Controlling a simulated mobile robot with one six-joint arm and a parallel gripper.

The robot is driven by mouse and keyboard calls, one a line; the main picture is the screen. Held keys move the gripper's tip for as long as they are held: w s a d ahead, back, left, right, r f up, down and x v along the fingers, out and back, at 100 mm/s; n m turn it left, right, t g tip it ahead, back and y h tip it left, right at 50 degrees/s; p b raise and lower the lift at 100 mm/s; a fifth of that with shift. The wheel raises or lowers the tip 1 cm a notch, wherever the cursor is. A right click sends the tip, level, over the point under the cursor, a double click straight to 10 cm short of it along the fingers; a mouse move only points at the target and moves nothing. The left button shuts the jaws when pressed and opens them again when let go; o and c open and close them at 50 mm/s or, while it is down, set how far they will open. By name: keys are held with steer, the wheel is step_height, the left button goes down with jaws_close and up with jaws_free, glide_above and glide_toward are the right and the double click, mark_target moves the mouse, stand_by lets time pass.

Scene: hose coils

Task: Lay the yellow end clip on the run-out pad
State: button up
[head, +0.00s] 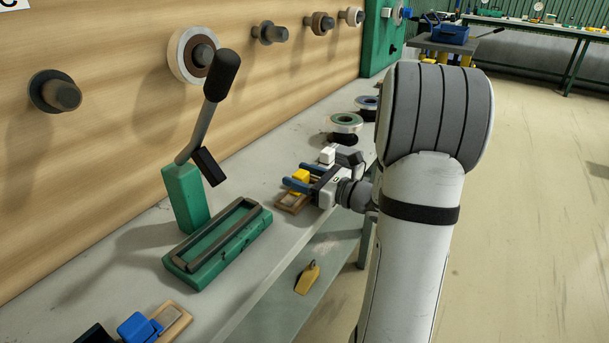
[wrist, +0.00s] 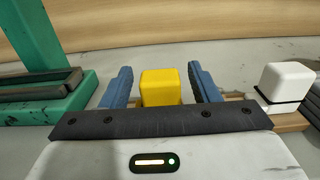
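The yellow end clip (head: 300,176) is a small block on the bench, between the two blue fingers of my gripper (head: 297,181). In the wrist view the yellow clip (wrist: 161,87) stands upright between the fingertips (wrist: 160,82), with a narrow gap on each side. My gripper is open around it. A small brown wooden piece (head: 290,204) shows just below the clip in the head view. I cannot tell whether it is the run-out pad or whether the clip rests on it. The clip's lower part is hidden by my gripper in the wrist view.
A white block (wrist: 287,80) stands right of my fingers. A green lever tool (head: 185,198) and green trough (head: 220,243) stand to the left. A blue clip (head: 137,327) is at the near end. Hose coils (head: 345,123) lie beyond. A yellow tool (head: 308,279) lies lower down.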

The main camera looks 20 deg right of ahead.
steer(key=shift+o, duration=0.4)
steer(key=p+v, duration=0.1)
steer(key=v, duration=0.6)
steer(key=shift+s+d, duration=0.25)
steer(key=shift+s, duration=0.05)
